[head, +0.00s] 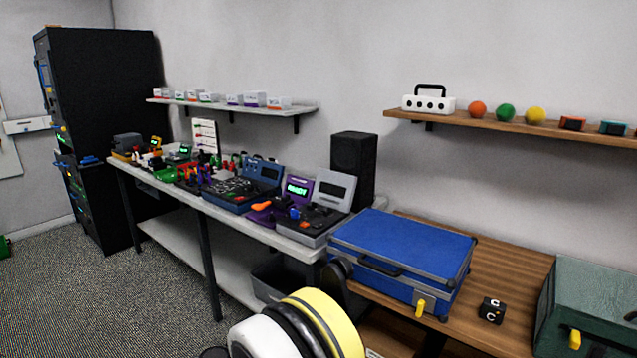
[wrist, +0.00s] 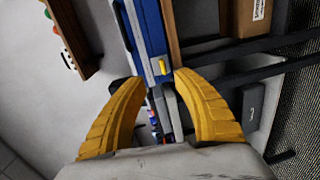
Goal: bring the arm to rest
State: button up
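My gripper (wrist: 157,88) shows in the wrist view as two yellow curved fingers. They are spread apart, with nothing held between them. Past the fingertips is the blue case (wrist: 146,35) with a yellow latch, seen turned on its side. In the head view, the lower middle shows part of my arm (head: 300,325), with white, black and yellow rounded links. The fingers do not clearly show in the head view. The same blue case (head: 395,246) lies closed on the wooden table, to the right of and beyond my arm.
A white bench (head: 285,239) with several devices runs along the wall. The wooden table (head: 500,270) carries a small black cube (head: 491,310) and a green case (head: 590,305). A dark bin (head: 275,282) is under the bench. Open carpet (head: 150,300) lies at left.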

jog(key=s+d+r+m+g+y, duration=0.2)
jog(key=s+d+r+g, duration=0.15)
jog(key=d+r, duration=0.4)
jog(key=s+d+r+m+g+y, duration=0.2)
jog(key=s+d+r, duration=0.2)
jog(key=d, duration=0.7)
jog(key=s+d+m+y, duration=0.2)
jog(key=s+m+y, duration=0.1)
jog(key=s, duration=0.8)
jog(key=s+d+m+y, duration=0.2)
jog(key=s+y, duration=0.1)
jog(key=s, duration=0.8)
jog(key=shift+s+d+r+m, duration=0.25)
jog(key=shift+d+m, duration=0.05)
jog(key=shift+m, duration=0.1)
